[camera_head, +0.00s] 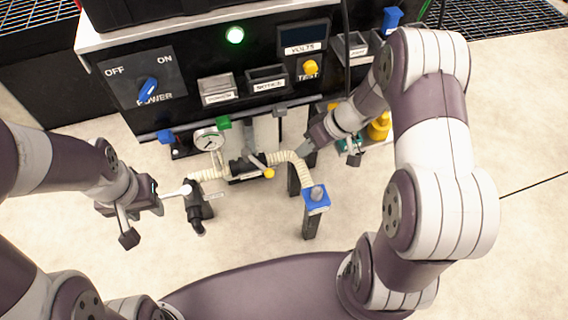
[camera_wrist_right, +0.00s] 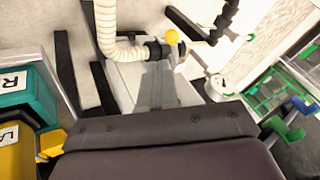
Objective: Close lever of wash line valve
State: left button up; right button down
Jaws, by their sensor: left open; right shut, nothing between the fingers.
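A black valve (camera_head: 248,168) sits in the middle of the cream hose line, with a lever ending in a yellow ball (camera_head: 268,173). The yellow ball (camera_wrist_right: 172,36) also shows in the right wrist view. A second black valve (camera_head: 198,208) at left has a lever with a white knob (camera_head: 186,190). I see no label telling which is the wash line valve. My left gripper (camera_head: 146,216) is open and empty, left of the white knob. My right gripper (camera_head: 304,147) is shut and empty, right of and above the yellow ball; its grey fingers (camera_wrist_right: 155,85) show in the right wrist view.
A gauge (camera_head: 208,140) stands above the hose line. A blue block with a grey knob (camera_head: 317,200) tops a dark post at right. The control panel (camera_head: 190,85) stands behind. Teal and yellow containers (camera_wrist_right: 20,110) are near my right gripper. Pale floor in front is clear.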

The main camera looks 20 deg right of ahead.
aim_at(257, 163)
pick_arm(q)
notch_tip(257, 163, down, 5)
jog(key=b, duration=0.5)
jog(key=shift+f, duration=0.1)
pick_arm(e)
jog(key=x, duration=1)
jog(key=shift+w, duration=0.15)
pick_arm(q)
jog(key=shift+f, duration=0.1)
pick_arm(e)
jog(key=shift+a, duration=0.2)
